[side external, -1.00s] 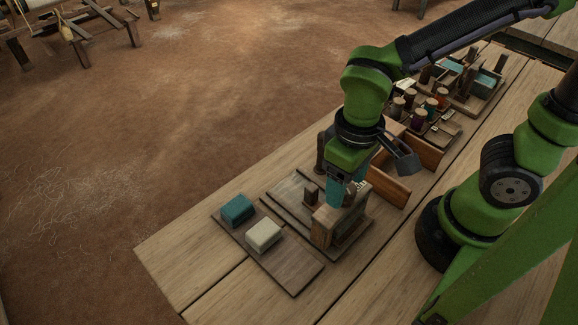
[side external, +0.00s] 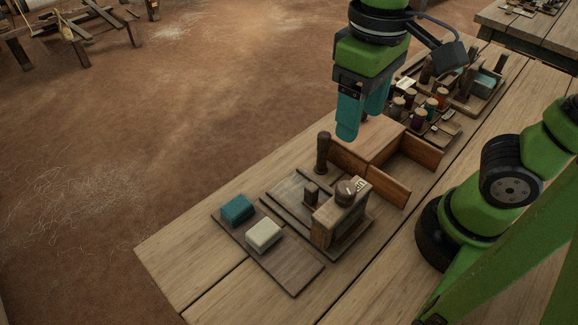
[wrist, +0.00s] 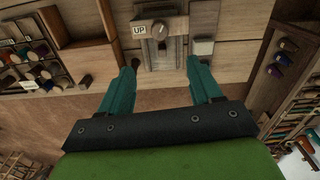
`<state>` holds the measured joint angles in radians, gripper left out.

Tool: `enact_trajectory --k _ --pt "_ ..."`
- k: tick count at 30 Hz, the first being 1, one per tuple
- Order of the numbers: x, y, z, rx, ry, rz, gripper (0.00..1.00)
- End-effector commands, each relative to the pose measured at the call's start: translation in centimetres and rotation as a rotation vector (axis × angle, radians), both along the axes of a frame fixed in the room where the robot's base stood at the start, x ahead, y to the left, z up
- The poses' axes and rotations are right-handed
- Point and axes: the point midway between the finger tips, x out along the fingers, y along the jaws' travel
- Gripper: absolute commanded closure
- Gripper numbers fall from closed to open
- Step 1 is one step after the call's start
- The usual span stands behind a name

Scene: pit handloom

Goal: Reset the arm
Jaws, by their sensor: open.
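My gripper (side external: 362,118) is open and empty, raised above the bench, with its teal fingers pointing down. In the wrist view my gripper (wrist: 165,88) shows both fingers spread apart with nothing between them. Below and in front of it in the side view stands a wooden block device with a dark round knob (side external: 346,192). The knob also shows in the wrist view (wrist: 159,30), beside a white label reading "UP" (wrist: 139,31). The gripper is clear of the device and touches nothing.
A board (side external: 290,268) holds a teal block (side external: 237,208) and a cream block (side external: 264,233). A dark upright peg (side external: 322,153) stands beside an open wooden box (side external: 408,160). Several thread spools (side external: 431,105) stand behind. The bench's near left corner (side external: 175,258) is bare.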

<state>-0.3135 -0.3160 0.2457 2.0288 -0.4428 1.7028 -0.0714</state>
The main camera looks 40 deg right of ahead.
Motion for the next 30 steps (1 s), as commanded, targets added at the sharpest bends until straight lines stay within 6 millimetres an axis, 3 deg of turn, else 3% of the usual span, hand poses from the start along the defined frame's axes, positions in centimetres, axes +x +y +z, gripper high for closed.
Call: enact_trajectory --k 8,18,21,25,30 --pt "0.0 0.0 1.8 0.001 0.001 -0.001 0.36" --pt "0.5 0.1 1.8 0.005 -0.024 0.008 0.36" --pt "1.4 0.0 0.7 0.035 -0.072 0.023 0.36" --pt "3.0 -2.3 -1.0 0.128 -0.212 -0.046 0.36" --pt "4.3 -7.2 -2.4 0.258 -0.442 -0.248 0.36"
